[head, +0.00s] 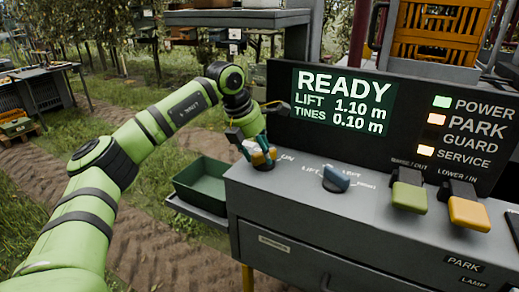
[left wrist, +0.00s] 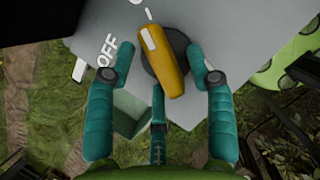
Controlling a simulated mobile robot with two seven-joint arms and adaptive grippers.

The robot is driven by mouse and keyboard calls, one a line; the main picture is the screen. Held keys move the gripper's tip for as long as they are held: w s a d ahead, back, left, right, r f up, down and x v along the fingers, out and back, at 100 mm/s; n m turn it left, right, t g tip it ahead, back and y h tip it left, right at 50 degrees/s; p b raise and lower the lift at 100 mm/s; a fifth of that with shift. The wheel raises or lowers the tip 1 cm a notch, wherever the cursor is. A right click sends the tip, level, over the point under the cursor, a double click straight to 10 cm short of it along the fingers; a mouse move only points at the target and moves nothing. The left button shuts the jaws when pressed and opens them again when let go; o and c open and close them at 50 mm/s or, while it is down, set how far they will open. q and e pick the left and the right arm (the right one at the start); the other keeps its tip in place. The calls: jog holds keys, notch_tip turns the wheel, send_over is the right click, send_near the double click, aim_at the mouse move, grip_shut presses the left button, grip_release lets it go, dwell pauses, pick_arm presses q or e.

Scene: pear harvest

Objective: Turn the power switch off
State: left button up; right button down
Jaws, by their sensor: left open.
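The power switch is a yellow rotary handle on a dark round base at the left end of the grey console (head: 300,190). It shows in the head view (head: 262,158) and in the left wrist view (left wrist: 165,65). An "ON" label lies just right of it in the head view; the left wrist view shows an "OFF" label (left wrist: 107,50) left of it. My left gripper (head: 256,150) is open, with teal fingers on both sides of the handle; visible gaps separate the side fingers from it in the wrist view. My right gripper is not in view.
The display (head: 343,102) reads READY, and the light by POWER (head: 442,101) is green. A green bin (head: 203,185) sits beside the console's left end.

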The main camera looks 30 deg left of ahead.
pick_arm(q)
jog(key=shift+c, duration=0.4)
grip_shut()
jog(key=shift+n, duration=0.3)
jog(key=n, duration=0.1)
jog(key=n+y, duration=0.1)
jog(key=n, duration=0.1)
jog(key=n+y+b, duration=0.1)
jog(key=n, duration=0.1)
jog(key=shift+s+d+t, duration=0.2)
jog(key=shift+d+t, duration=0.1)
jog(key=shift+d, duration=0.05)
jog(key=n, duration=0.2)
jog(key=n+y, duration=0.1)
jog(key=n, duration=0.1)
jog(key=n+y, duration=0.1)
jog(key=n, duration=0.1)
jog(key=shift+d+g, duration=0.25)
jog(key=shift+g, duration=0.15)
jog(key=shift+n+y, duration=0.3)
jog(key=shift+o, duration=0.4)
grip_release()
